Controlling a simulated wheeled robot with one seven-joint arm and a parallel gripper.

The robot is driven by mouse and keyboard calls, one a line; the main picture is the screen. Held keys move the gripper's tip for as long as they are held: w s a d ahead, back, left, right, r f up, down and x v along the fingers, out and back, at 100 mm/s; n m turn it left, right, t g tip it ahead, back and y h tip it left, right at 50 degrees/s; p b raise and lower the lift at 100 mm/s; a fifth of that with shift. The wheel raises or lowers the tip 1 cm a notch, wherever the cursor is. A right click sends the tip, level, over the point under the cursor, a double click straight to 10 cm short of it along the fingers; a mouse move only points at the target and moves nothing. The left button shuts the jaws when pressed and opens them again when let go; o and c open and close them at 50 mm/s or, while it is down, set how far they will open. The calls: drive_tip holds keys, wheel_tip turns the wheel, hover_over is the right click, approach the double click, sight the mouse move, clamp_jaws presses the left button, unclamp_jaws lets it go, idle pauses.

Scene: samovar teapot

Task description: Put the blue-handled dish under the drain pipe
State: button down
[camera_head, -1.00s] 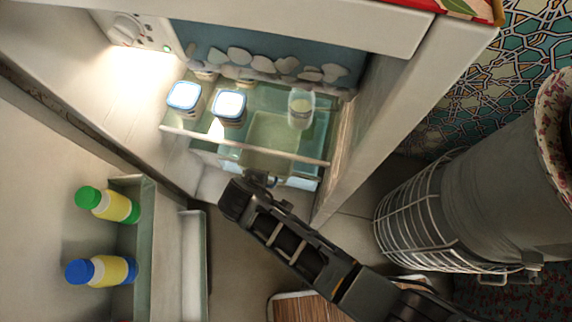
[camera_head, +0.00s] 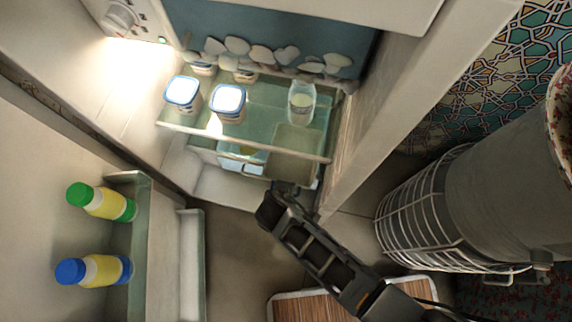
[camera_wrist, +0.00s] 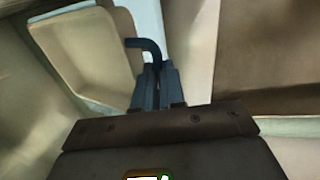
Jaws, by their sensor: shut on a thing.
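The beige, square, shallow dish (camera_wrist: 85,55) with a dark blue bent handle (camera_wrist: 145,47) fills the upper left of the wrist view. My gripper (camera_wrist: 157,80) is shut on the handle; the dish extends to the left of the fingers. In the head view the dish (camera_head: 295,139) shows through the glass shelf, inside the open fridge, below that shelf. My gripper (camera_head: 287,187) is at the fridge's front edge there, its fingertips partly hidden. I cannot make out the drain pipe for certain in either view.
The glass shelf (camera_head: 252,144) carries blue-lidded jars (camera_head: 228,103) and a glass (camera_head: 301,102). The open door at left holds a green-capped bottle (camera_head: 102,202) and a blue-capped bottle (camera_head: 94,271). The fridge's right wall (camera_head: 375,120) is close to the dish.

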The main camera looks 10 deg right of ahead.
drive_tip(key=shift+d+f, duration=0.1)
drive_tip(key=c, duration=1.2)
unclamp_jaws()
drive_tip(key=shift+s, duration=0.1)
drive_tip(key=p+v, duration=0.4)
drive_tip(key=v, duration=0.8)
